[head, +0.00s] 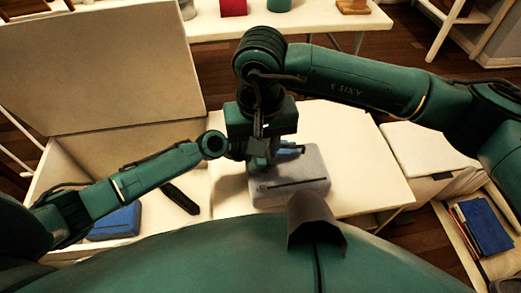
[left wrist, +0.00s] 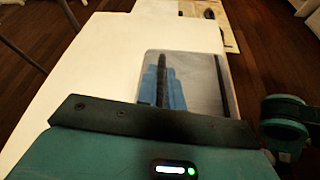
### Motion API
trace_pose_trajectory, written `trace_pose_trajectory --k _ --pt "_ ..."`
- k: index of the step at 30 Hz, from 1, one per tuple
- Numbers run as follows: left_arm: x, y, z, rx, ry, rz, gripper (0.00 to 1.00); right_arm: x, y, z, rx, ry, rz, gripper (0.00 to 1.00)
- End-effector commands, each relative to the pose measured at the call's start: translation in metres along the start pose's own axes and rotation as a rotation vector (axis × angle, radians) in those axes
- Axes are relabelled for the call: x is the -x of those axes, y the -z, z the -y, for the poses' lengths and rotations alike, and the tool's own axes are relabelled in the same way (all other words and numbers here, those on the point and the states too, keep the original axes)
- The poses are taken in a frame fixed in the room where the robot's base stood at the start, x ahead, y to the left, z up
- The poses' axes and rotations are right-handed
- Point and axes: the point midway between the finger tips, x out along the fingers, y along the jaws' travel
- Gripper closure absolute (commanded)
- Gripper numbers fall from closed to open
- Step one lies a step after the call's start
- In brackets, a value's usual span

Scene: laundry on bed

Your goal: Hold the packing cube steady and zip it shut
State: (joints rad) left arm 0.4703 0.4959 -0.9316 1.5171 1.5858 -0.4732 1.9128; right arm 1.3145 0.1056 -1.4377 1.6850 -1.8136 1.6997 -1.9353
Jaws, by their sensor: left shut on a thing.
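The packing cube (head: 300,190) is a grey, flat, rounded block on the pale surface in the middle of the head view. A dark zipper line runs along its top near the front. The cube also shows in the left wrist view (left wrist: 204,68), with a dark line near its right edge. My left gripper (head: 300,149) reaches in from the left, its blue fingers over the cube's far part; they also show in the left wrist view (left wrist: 164,72), shut on the cube. My right gripper (head: 258,166) points down at the cube's left end, partly hidden; its jaw opening is unclear.
A large open case with a raised lid (head: 100,75) stands at left. A blue item (head: 115,223) and a black item (head: 180,198) lie inside. A back table holds a red block (head: 233,7). Pale surface right of the cube is clear.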

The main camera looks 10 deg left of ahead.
Motion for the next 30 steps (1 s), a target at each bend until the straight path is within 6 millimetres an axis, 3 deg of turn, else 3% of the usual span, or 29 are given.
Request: trace_pose_trajectory --k 6,7,16,25,30 --pt "0.0 0.0 0.0 0.001 0.001 0.001 1.0 0.0 0.0 0.0 0.0 0.0 0.0 0.65" --pt "0.0 0.0 0.0 0.0 0.001 0.0 0.9 0.0 0.0 0.0 0.0 0.0 0.0 0.65" --pt "0.0 0.0 0.0 0.0 0.0 0.0 0.66 0.0 0.0 0.0 0.0 0.0 0.0 0.65" --pt "0.004 0.001 0.0 0.0 0.0 -0.001 0.66 0.0 0.0 0.0 0.0 0.0 0.0 0.65" --pt "0.028 0.001 0.0 0.001 -0.002 -0.002 0.66 0.0 0.0 0.0 0.0 0.0 0.0 0.65"
